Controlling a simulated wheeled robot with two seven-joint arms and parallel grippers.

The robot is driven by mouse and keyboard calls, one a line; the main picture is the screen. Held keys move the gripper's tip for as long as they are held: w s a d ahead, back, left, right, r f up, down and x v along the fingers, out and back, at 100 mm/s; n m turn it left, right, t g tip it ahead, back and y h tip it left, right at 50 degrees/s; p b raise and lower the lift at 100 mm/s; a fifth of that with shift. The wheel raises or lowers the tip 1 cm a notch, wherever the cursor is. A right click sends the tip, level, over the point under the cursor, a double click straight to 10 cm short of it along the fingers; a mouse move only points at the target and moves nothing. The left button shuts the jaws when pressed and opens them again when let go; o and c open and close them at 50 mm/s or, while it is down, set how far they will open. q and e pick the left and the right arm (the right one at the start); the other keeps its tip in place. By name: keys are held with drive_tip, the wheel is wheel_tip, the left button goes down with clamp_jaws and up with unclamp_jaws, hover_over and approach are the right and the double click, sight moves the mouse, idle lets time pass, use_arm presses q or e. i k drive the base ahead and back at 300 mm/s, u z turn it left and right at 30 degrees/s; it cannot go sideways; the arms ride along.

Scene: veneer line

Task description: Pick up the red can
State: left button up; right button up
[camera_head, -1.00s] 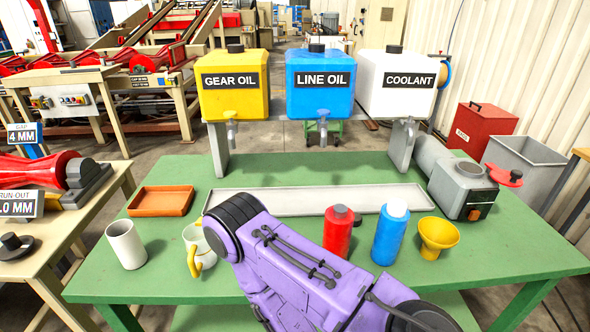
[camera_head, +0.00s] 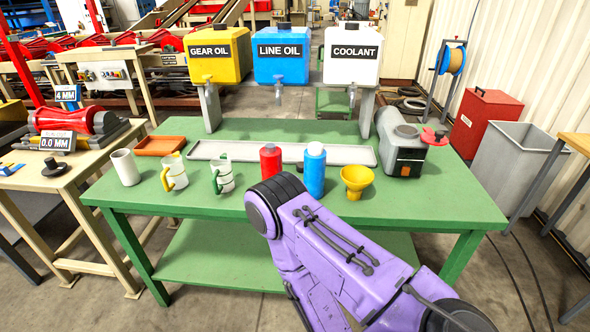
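The red can (camera_head: 270,161) is a red bottle-shaped container with a dark cap. It stands upright on the green table (camera_head: 420,215), just left of a blue bottle (camera_head: 314,170) with a white cap. My purple arm reaches in from the lower right, and its dark rounded end is in front of and below the red can, hiding a little of the table there. The fingers of that arm do not show. My other gripper is not in the view. Nothing is seen holding the can.
A yellow funnel (camera_head: 356,180) and a grey machine (camera_head: 404,152) stand right of the bottles. Two mugs, one yellow-handled (camera_head: 173,171) and one green-handled (camera_head: 222,174), and a white cup (camera_head: 125,167) stand left. Behind lie a grey tray (camera_head: 347,156) and an orange tray (camera_head: 160,145). Three tanks stand above.

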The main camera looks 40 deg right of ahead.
sight(270, 155)
drive_tip(key=z, duration=1.55)
